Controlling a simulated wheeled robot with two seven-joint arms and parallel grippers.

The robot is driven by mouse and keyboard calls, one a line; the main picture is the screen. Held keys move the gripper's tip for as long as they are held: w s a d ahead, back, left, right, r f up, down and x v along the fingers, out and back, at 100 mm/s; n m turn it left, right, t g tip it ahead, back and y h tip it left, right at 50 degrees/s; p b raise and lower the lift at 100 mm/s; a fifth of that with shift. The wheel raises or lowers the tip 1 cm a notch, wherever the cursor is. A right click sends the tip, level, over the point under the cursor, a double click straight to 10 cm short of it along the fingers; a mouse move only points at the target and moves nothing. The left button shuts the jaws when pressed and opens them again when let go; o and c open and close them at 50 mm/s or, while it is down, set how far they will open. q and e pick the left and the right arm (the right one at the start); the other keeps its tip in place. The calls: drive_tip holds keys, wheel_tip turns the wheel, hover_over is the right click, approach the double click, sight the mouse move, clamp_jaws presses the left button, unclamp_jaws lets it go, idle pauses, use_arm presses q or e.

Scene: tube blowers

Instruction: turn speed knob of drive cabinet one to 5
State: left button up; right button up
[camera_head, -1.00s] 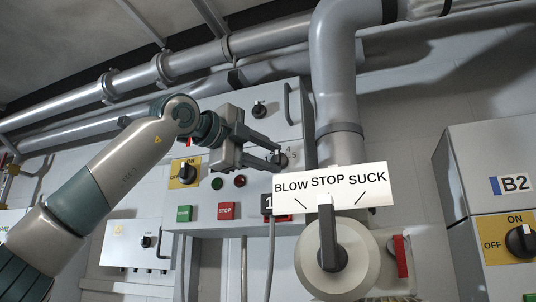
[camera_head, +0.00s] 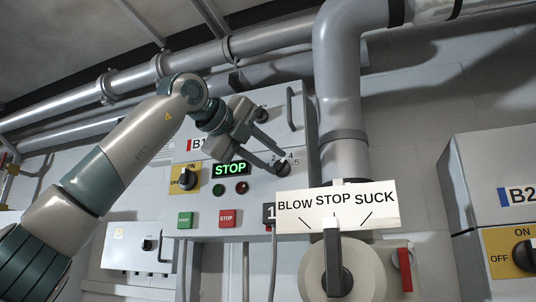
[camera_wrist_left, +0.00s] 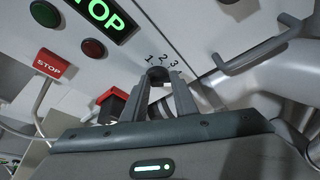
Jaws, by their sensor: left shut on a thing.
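Drive cabinet one (camera_head: 255,205) is the grey box marked B1 in the middle of the head view. Its black speed knob (camera_head: 282,169) sits at the upper right of the front, with a number scale above it. My left gripper (camera_head: 277,163) is shut on this knob, its fingers coming from the upper left. In the left wrist view the knob (camera_wrist_left: 157,75) is between the two fingertips, and 1, 2 and 3 show beyond it. I cannot tell where its pointer stands. My right gripper is not in view.
A green STOP display (camera_head: 230,169) is lit above two dark lamps. START (camera_head: 185,219) and STOP (camera_head: 228,218) buttons are below. The BLOW STOP SUCK sign (camera_head: 338,208), its lever (camera_head: 334,262) and a thick pipe (camera_head: 340,90) stand close on the right. Cabinet B2 (camera_head: 490,170) is farther right.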

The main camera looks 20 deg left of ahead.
use_arm(q)
drive_tip(key=m+p, duration=0.1)
drive_tip(key=d+m+g+y+p, duration=0.1)
drive_tip(key=m, duration=0.1)
drive_tip(key=shift+r+y, duration=0.1)
drive_tip(key=shift+y, duration=0.2)
drive_tip(key=shift+d+f+m+y+p, duration=0.2)
drive_tip(key=shift+m+y+p, duration=0.2)
drive_tip(key=shift+m, duration=0.25)
drive_tip(key=shift+d+f+m+y+p, duration=0.15)
drive_tip(key=shift+m+y+p, duration=0.2)
drive_tip(key=shift+m, duration=0.3)
